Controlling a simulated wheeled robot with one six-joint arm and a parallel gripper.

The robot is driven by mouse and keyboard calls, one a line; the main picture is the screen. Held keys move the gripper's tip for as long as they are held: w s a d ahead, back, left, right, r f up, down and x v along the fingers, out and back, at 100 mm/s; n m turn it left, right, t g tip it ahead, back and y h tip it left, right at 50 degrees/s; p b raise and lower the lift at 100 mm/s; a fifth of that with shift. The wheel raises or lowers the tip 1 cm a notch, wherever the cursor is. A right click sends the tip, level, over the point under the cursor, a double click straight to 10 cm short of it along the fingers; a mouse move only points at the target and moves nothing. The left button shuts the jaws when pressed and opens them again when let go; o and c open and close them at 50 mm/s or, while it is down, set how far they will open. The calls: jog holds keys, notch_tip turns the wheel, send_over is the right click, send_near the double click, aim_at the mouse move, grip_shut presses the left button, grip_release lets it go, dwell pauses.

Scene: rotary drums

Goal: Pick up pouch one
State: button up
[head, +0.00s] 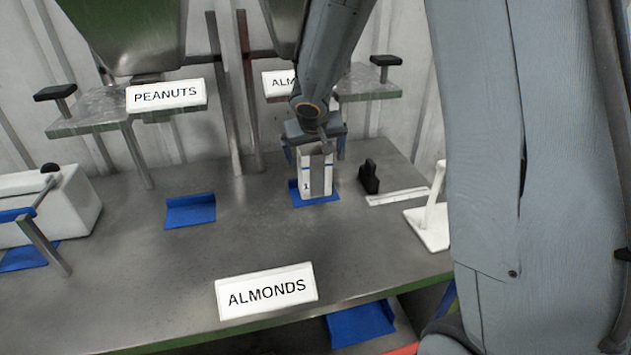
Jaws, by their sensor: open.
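The pouch (307,187), white with a grey band and a "1" on its lower front, stands upright on a blue mat (329,199) below the almonds hopper. My gripper (316,153) is open and points down at the top of the pouch, its fingers at either side of the upper part. I cannot tell whether the fingers touch it. The gripper hides the top edge of the pouch.
A black object (369,178) and a white strip (398,196) lie right of the pouch, near a white stand (430,225). An empty blue mat (190,210) lies left. An "ALMONDS" sign (266,291) stands at the front. A "PEANUTS" sign (166,95) and metal shelf (85,121) are above left.

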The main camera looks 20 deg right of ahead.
jog(key=shift+x, duration=0.95)
jog(key=shift+a, duration=0.1)
jog(key=c, duration=2)
jog(key=shift+s, duration=0.1)
jog(key=shift+c, duration=0.2)
